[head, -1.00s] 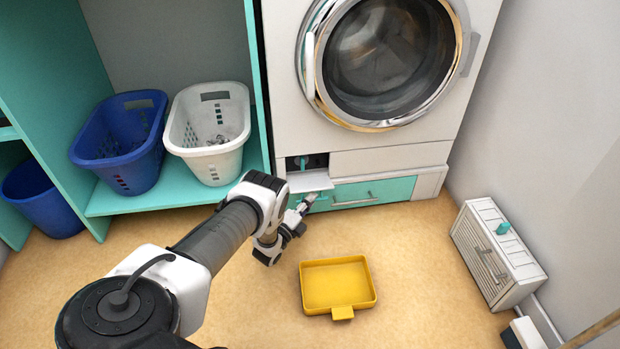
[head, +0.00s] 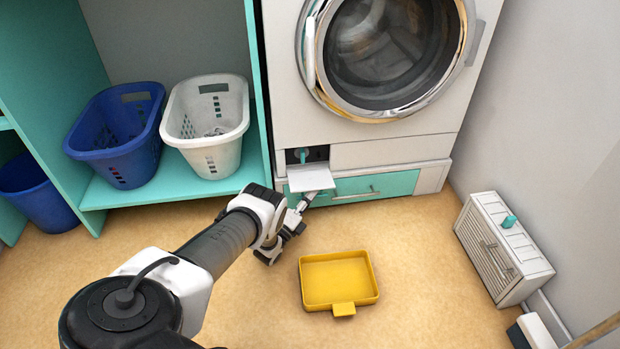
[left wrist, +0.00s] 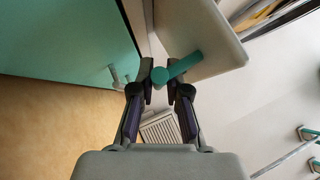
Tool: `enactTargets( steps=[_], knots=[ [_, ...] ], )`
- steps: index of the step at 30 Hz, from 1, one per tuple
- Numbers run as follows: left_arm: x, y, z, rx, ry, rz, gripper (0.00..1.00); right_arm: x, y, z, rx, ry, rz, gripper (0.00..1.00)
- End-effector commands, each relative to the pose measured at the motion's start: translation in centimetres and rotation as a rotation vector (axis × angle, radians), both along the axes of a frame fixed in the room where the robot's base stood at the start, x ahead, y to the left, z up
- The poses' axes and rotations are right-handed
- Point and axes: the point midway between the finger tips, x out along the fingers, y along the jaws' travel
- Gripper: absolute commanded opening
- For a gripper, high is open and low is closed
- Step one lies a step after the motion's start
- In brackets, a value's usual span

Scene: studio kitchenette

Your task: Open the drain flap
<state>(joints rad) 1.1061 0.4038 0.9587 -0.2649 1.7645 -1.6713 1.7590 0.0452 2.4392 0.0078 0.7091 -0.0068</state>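The drain flap (head: 311,178) is a small white panel low on the left of the washing machine's front. It is swung out and down, close to level. Above it, the dark recess (head: 320,154) is exposed, with a teal knob (head: 302,155) inside. My left gripper (head: 308,199) is under the flap in the head view, with its fingertips partly hidden. In the left wrist view, the fingertips (left wrist: 160,82) are on both sides of the flap's teal handle (left wrist: 183,65), apparently touching it. The flap's white face (left wrist: 212,38) is behind the handle. My right gripper is out of view.
A teal drawer (head: 375,187) is right beside and below the flap. A yellow tray (head: 340,280) lies on the floor in front. A white slatted box (head: 500,250) stands by the right wall. White (head: 207,125) and blue (head: 117,135) baskets sit on the left shelf.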

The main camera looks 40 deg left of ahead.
Motion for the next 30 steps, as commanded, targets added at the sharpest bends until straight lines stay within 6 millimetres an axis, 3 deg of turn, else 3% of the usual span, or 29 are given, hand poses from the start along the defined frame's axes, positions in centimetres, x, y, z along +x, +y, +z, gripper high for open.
enactTargets(
  steps=[11, 22, 30],
  knots=[
    [-0.2, 0.0, -0.1, 0.000, 0.001, 0.000, 0.37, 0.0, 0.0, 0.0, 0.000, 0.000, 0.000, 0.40],
    [-6.2, -0.2, -2.1, -0.001, 0.003, 0.000, 0.37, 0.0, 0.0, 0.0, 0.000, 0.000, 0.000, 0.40],
    [-7.1, -0.2, -2.3, -0.001, 0.000, 0.000, 0.37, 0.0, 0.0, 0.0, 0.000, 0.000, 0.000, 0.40]
  ],
)
